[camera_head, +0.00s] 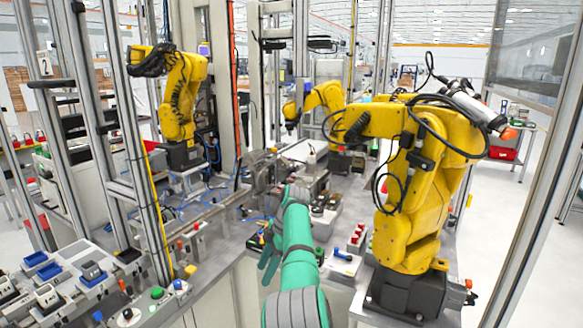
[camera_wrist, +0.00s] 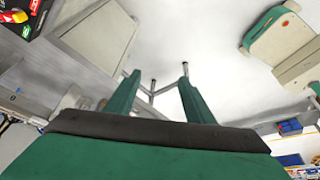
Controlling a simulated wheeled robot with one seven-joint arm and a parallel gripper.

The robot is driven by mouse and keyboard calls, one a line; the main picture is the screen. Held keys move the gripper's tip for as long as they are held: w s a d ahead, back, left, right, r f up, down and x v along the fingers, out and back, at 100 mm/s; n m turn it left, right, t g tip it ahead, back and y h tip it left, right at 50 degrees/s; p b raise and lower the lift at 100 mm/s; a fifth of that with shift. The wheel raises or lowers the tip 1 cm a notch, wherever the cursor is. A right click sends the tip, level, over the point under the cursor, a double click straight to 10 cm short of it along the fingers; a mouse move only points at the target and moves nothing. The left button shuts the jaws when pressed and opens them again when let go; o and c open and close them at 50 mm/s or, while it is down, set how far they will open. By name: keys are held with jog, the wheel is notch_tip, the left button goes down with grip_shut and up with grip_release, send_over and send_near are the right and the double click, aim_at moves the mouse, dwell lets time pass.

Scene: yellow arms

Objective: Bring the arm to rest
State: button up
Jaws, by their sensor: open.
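My green arm (camera_head: 298,245) rises from the bottom middle of the head view, in front of the work cell. In the wrist view, the two green fingers of my gripper (camera_wrist: 154,78) stand apart with nothing between them. Pale floor shows behind the fingers. Dark green parts beside the arm in the head view look like the gripper, but its opening is hard to make out there.
A large yellow robot arm (camera_head: 415,190) stands close on the right, with another yellow arm (camera_head: 181,95) at the left. Metal posts frame the cell. Blue trays (camera_head: 50,270) lie at lower left. A grey box (camera_wrist: 95,40) is near the fingers in the wrist view.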

jog(key=s+a+f+m+t, duration=0.2)
jog(key=f+m, duration=0.1)
jog(key=f, duration=1.3)
jog(key=s+a+f+m+t, duration=0.1)
jog(key=a+f+m+t, duration=0.1)
jog(key=f, duration=1.3)
jog(key=s+f+m+t, duration=0.4)
jog(key=s+f+m, duration=0.2)
jog(key=s+f, duration=1.15)
jog(key=s+d+r+m+t+h, duration=0.1)
jog(key=s+d+r+m, duration=0.1)
jog(key=s, duration=0.6)
jog(key=s+d+r+m+t+h, duration=0.1)
jog(key=s+d+r+m+t, duration=0.15)
jog(key=s, duration=0.65)
jog(key=s+d+r+m+t+h, duration=0.1)
jog(key=s+d+r+m, duration=0.15)
jog(key=s, duration=0.55)
jog(key=s+d+r+m+t, duration=0.1)
jog(key=s+r, duration=0.4)
jog(key=r, duration=0.4)
jog(key=s+d+r+m+t, duration=0.1)
jog(key=s+d+r, duration=0.1)
jog(key=s+r, duration=0.4)
jog(key=s+d+r+m+t+h, duration=0.1)
jog(key=s+r, duration=0.5)
jog(key=r, duration=0.6)
jog(key=shift+s+d+r+t, duration=0.25)
jog(key=shift+d+r+t, duration=0.05)
jog(key=shift+d+t, duration=0.2)
